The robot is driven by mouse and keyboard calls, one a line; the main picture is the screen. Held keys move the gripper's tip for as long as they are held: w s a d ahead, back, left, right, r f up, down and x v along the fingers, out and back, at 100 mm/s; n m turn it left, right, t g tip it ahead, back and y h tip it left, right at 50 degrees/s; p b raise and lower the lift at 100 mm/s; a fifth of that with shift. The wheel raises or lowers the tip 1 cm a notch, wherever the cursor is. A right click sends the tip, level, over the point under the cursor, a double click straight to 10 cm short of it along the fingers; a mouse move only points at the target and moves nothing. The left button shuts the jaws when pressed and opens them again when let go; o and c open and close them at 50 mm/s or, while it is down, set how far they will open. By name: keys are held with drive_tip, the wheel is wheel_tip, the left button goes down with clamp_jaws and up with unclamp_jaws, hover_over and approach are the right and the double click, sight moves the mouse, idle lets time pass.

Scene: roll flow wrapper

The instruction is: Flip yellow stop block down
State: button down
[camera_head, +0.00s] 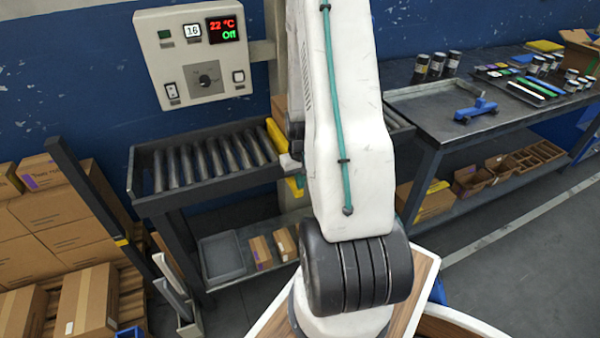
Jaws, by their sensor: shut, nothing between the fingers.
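A yellow block (275,134) shows at the right end of the visible rollers, just left of my white arm. It looks like the stop block, but the arm covers part of it, so I cannot tell whether it is up or down. The roller conveyor (160,203) is a dark frame with several grey rollers. My arm stands upright across the middle of the view and hides the conveyor's centre. My gripper is hidden behind the arm, so its place relative to the block cannot be seen.
A control panel (193,52) reading 22 °C and Off stands above the conveyor. A workbench (425,105) on the right holds a blue tool (476,109) and several jars. Cardboard boxes (45,225) are stacked at left. A lower shelf holds a grey tray (222,257) and small boxes.

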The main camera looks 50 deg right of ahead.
drive_tip(key=shift+f, duration=0.15)
drive_tip(key=shift+a+f, duration=0.1)
drive_tip(key=shift+f, duration=1.85)
drive_tip(key=shift+s, duration=0.1)
wheel_tip(320, 180, up, 14)
drive_tip(key=shift+r, duration=0.2)
